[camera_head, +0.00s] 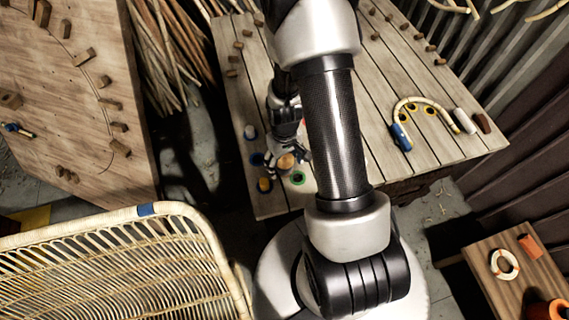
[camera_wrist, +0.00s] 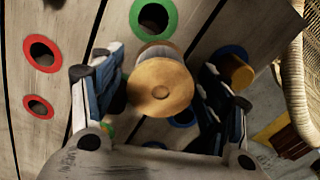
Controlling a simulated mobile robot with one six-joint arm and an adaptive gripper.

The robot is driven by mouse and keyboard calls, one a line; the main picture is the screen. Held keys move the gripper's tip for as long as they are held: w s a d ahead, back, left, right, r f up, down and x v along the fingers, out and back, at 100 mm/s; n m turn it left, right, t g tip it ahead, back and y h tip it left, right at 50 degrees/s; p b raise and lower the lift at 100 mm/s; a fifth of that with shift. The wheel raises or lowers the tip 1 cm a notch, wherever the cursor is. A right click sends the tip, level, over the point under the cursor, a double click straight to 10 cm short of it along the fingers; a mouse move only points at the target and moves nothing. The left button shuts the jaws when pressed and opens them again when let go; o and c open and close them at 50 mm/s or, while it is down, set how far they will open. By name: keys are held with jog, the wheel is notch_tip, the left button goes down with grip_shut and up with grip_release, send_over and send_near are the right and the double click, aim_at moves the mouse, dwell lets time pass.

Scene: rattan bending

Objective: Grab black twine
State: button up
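A wooden spool with a round, pale flange (camera_wrist: 160,88) is in the middle of the wrist view. It also shows in the camera_head view (camera_head: 286,161) near the front left of the slatted table. My gripper (camera_wrist: 161,72) is open, with one finger on each side of the spool and a gap visible at the right finger. In the camera_head view my gripper (camera_head: 285,146) is just above and behind the spool, partly hidden by my arm.
The slatted table (camera_head: 255,90) has holes with coloured rims: green (camera_wrist: 154,18), red (camera_wrist: 43,53) and blue. Another wooden peg or spool (camera_wrist: 237,71) stands close to the right finger. A bent rattan piece (camera_head: 425,103) lies at right. A rattan chair (camera_head: 110,260) is front left.

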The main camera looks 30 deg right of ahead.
jog(key=c, duration=1)
